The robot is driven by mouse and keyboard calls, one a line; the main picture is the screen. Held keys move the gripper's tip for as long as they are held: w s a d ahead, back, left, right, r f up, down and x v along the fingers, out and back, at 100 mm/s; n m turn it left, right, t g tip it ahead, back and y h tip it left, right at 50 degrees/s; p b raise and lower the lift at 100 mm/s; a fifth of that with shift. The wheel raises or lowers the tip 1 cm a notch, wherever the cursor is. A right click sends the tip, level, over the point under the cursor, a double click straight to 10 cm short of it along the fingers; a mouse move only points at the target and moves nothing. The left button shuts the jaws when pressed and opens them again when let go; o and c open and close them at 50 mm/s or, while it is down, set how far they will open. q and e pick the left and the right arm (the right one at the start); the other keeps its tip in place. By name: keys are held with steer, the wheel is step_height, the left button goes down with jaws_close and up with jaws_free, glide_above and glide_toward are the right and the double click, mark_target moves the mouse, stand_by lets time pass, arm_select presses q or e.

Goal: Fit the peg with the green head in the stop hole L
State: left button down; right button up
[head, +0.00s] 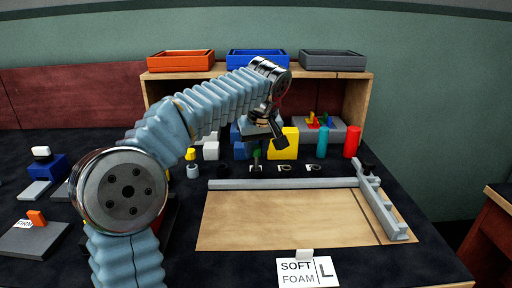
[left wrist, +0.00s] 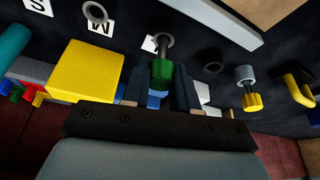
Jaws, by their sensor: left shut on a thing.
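The peg with the green head (head: 257,153) is below my left gripper (head: 258,143) in the head view. In the left wrist view its green head (left wrist: 161,75) sits between the two dark fingers of my left gripper (left wrist: 161,92), which is shut on it. Its grey shaft (left wrist: 163,48) points down toward a ring beside a white card (left wrist: 149,43), whose letter is mostly hidden. I cannot tell whether the shaft tip is inside that ring. Other ringed holes lie alongside, one by an M card (left wrist: 100,25), another by an S card (left wrist: 40,6). My right gripper is out of view.
A yellow block (head: 284,143) stands close to the gripper. A peg with a yellow head (head: 191,155) stands left of it. A wooden board (head: 280,220) with grey rails (head: 382,208) lies in front, with a SOFT FOAM L card (head: 297,272). Coloured trays (head: 181,61) top the shelf.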

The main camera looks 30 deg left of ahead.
arm_select(q)
steer(key=shift+f+b, duration=0.35)
steer(key=shift+f, duration=0.25)
steer(key=c, duration=0.8)
jaws_free()
steer(key=shift+r, duration=0.1)
steer(key=p+v, duration=0.3)
steer(key=v, duration=1)
steer(key=shift+s+r, duration=0.1)
steer(key=shift+r, duration=0.2)
